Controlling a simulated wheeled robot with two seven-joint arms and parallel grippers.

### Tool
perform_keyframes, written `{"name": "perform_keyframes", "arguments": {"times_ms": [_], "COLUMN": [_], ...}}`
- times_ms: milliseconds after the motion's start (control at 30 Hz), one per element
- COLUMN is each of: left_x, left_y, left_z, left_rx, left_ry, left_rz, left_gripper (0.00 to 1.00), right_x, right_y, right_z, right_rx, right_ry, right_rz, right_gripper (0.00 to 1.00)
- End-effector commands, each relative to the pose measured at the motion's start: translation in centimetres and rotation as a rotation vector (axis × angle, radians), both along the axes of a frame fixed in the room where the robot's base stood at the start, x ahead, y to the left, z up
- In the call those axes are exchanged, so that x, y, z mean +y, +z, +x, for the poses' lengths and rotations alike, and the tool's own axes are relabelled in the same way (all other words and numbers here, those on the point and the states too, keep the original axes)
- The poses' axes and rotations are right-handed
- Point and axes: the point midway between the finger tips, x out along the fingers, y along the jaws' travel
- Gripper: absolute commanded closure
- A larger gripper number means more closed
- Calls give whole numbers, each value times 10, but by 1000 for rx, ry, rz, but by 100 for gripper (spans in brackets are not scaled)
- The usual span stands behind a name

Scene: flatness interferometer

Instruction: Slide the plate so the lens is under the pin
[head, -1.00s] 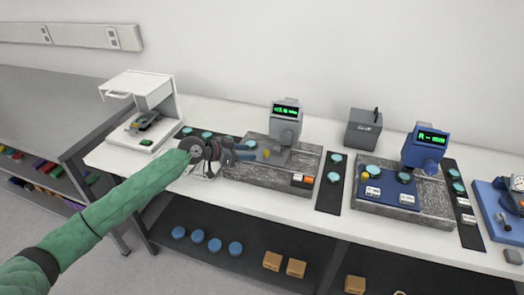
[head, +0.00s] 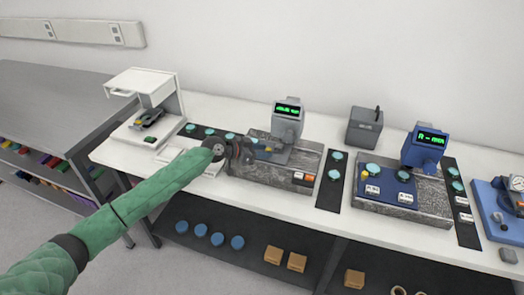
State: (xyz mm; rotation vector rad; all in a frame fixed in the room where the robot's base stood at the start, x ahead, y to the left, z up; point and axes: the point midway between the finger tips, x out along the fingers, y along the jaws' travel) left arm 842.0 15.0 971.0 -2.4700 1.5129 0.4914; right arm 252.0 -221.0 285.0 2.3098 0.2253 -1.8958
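A grey display gauge (head: 287,122) with green digits stands over a granite block (head: 262,176) left of centre. A grey plate (head: 302,157) lies on that block under the gauge. My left gripper (head: 265,149) reaches in from the left, low over the plate's left part. The plate's yellow knob is hidden at the fingers, and I cannot tell if they are closed on it. No lens or pin tip is clear there. My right gripper is out of view.
Dark strips with teal discs (head: 335,174) lie between the stations. A white open-fronted unit (head: 152,90) stands at left, a grey box (head: 365,128) behind. A blue device with a dial (head: 507,205) is at far right. The shelf below holds blue discs and cardboard boxes.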

Motion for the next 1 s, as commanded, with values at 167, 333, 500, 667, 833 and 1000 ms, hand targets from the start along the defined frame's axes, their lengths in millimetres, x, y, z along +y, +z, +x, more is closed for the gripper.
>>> {"name": "perform_keyframes", "arguments": {"times_ms": [167,333,500,667,833,1000], "left_x": [0,-1,-26,-66,-98,-109], "left_y": [0,0,-1,-1,0,1], "left_z": [0,0,-9,-22,-32,-35], "left_rx": [0,0,-1,-2,-2,0], "left_ry": [0,0,-5,-5,-2,0], "left_rz": [0,0,-3,-2,-3,-1], "left_gripper": [100,100,100,100,100,100], "right_x": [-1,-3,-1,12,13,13], "right_y": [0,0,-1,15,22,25], "right_z": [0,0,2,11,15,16], "right_rx": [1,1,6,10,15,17], "right_ry": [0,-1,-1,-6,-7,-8], "right_rz": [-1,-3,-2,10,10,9], "right_gripper": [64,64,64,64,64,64]}}
